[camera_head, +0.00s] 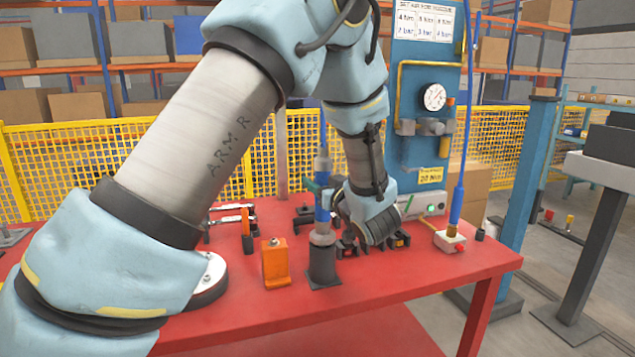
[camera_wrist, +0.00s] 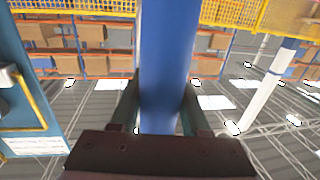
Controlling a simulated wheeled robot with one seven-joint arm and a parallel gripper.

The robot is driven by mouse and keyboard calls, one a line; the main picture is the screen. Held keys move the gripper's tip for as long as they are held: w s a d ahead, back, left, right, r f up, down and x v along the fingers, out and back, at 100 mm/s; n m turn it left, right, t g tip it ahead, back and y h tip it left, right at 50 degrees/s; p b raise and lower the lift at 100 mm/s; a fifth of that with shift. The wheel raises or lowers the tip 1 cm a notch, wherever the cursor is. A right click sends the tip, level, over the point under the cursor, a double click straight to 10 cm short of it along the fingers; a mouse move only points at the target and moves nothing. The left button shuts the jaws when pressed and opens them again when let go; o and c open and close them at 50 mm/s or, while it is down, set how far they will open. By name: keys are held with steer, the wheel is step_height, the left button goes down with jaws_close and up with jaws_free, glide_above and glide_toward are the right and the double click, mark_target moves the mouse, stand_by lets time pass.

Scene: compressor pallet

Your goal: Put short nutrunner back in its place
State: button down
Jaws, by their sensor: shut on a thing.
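A nutrunner (camera_head: 322,214) with a blue body and grey lower end stands upright near the middle of the table in the head view. Its blue body (camera_wrist: 165,60) fills the middle of the wrist view, between my two fingers. My gripper (camera_head: 323,196) is shut on this body, reaching it from the right; it also shows in the wrist view (camera_wrist: 160,108). The tool's lower end meets a dark holder (camera_head: 322,268) on the table. I cannot tell how deep it sits in it.
The red table (camera_head: 400,285) has clear room at its front right. An orange block (camera_head: 275,262) stands left of the dark holder. A second blue tool (camera_head: 457,205) stands at a white block (camera_head: 449,241) on the right. A blue panel with a gauge (camera_head: 434,97) rises behind.

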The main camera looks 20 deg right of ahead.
steer(key=shift+f+b, duration=0.4)
steer(key=shift+f, duration=0.05)
steer(key=c, duration=0.6)
jaws_free()
steer(key=o, duration=0.3)
steer(key=s+b, duration=0.3)
steer(key=s, duration=0.8)
steer(key=shift+d, duration=0.2)
